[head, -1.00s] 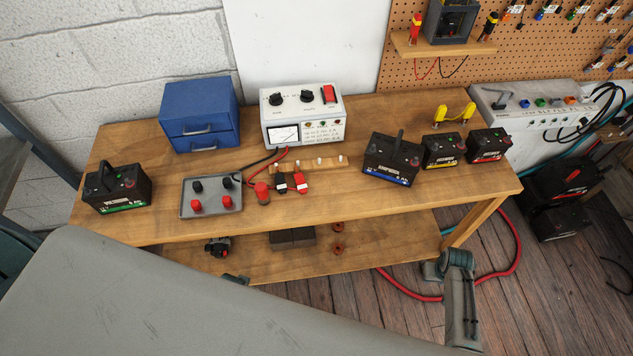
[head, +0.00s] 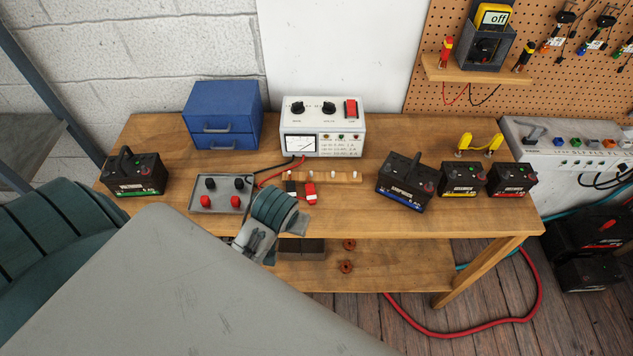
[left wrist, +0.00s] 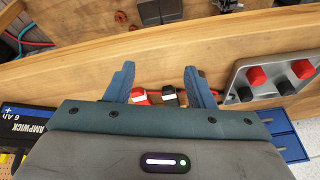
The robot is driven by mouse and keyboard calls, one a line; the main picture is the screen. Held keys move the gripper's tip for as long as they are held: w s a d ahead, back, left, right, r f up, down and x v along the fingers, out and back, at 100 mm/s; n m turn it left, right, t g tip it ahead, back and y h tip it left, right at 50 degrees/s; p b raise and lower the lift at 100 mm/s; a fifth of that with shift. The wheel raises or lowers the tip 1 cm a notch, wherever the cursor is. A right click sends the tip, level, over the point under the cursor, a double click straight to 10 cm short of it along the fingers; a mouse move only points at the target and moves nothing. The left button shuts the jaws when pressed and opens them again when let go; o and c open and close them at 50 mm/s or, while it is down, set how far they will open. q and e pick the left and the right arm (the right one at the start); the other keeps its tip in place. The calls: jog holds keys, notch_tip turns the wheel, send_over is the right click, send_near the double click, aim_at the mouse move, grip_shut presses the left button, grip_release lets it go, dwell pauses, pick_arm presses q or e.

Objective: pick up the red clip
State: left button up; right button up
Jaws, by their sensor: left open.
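The red clip (head: 311,189) lies on the bench in front of the white meter box, close beside the black clip (head: 291,187). In the left wrist view the red clip (left wrist: 141,97) and the black clip (left wrist: 168,97) both show between the fingers of my left gripper (left wrist: 159,68), partly hidden by the gripper body. My left gripper is open and empty, above the clips. My right gripper is not in view.
A grey terminal tray (head: 222,207) lies left of the clips. The meter box (head: 322,142) and a low wooden peg rail (head: 345,178) stand behind them. A blue-labelled battery (head: 405,183) stands to the right. The bench is clear between clips and battery.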

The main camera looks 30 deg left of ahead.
pick_arm(q)
jog(key=w+r+n, duration=0.5)
jog(key=w+r, duration=0.1)
jog(key=w, duration=0.5)
jog(key=p, duration=0.1)
send_over(310, 189)
jog(key=s+d, duration=0.1)
jog(key=shift+y, duration=0.4)
jog(key=f, duration=0.4)
jog(key=shift+s+d+f, duration=0.1)
jog(key=shift+s+f, duration=0.1)
jog(key=shift+f, duration=0.05)
jog(key=p+x, duration=0.2)
jog(key=x, duration=0.1)
jog(key=p+x, duration=0.1)
jog(key=shift+s+d+f, duration=0.15)
jog(key=shift+s+f, duration=0.05)
jog(key=shift+f, duration=0.15)
jog(key=shift+w+f, duration=0.15)
jog(key=shift+f, duration=0.25)
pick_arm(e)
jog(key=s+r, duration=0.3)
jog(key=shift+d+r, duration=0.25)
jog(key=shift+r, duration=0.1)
pick_arm(q)
jog(key=shift+c, duration=0.2)
jog(key=c, duration=0.8)
